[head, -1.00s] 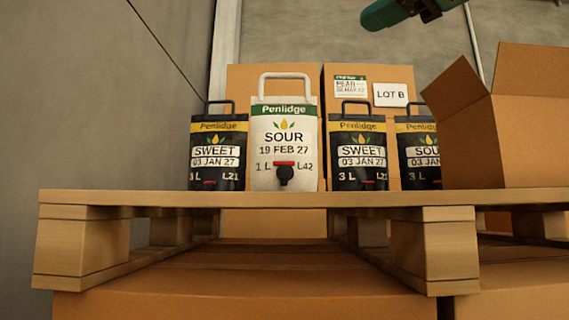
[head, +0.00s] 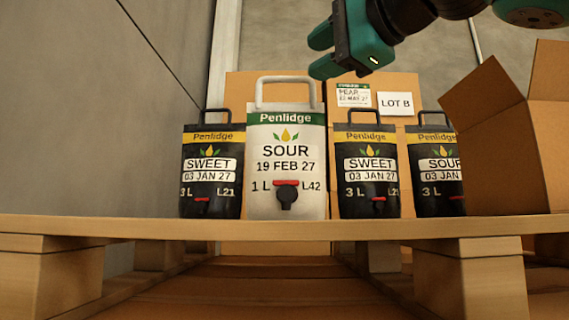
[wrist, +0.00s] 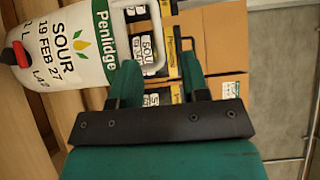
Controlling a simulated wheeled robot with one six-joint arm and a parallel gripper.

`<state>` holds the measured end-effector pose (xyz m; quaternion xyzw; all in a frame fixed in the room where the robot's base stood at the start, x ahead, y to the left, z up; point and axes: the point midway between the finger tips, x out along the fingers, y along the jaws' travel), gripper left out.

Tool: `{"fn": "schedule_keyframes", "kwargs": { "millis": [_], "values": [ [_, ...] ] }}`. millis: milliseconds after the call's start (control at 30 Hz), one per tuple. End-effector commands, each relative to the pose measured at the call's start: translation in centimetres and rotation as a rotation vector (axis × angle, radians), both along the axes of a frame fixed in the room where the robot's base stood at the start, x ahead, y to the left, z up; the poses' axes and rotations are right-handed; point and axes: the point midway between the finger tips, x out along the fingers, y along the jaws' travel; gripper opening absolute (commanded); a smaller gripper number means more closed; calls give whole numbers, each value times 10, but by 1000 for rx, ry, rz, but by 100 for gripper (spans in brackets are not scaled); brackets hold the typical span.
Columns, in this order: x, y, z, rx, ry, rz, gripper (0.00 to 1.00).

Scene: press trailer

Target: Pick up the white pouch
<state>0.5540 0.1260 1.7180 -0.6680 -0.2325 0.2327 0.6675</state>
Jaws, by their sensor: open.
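The white pouch (head: 286,185) stands upright on a wooden pallet (head: 300,228), between two black pouches. It has a green "Penlidge" band, the words "SOUR 19 FEB 27", a black tap with a red top, and a white loop handle (head: 288,88) on top. My gripper (head: 318,52) is open and empty, above and slightly right of the handle in the head view. In the wrist view the white pouch (wrist: 70,45) lies to the upper left, with its handle (wrist: 150,35) beyond the fingers of my gripper (wrist: 160,82). The fingers appear apart from the handle.
A black "SWEET" pouch (head: 210,180) stands close on the left and another (head: 367,180) on the right. A black "SOUR" pouch (head: 438,180) is farther right, beside an open cardboard box (head: 510,150). Cartons (head: 400,85) stand behind; a grey wall (head: 150,60) is at left.

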Motion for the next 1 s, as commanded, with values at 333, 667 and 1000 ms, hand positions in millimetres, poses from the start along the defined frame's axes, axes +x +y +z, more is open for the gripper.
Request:
{"fn": "schedule_keyframes", "kwargs": {
  "millis": [333, 667, 1000],
  "values": [
    [29, 26, 1, 0, 1, 3, 42],
    [65, 52, -2, 0, 2, 3, 42],
    [67, 54, -3, 1, -1, 2, 26]
  ]
}}
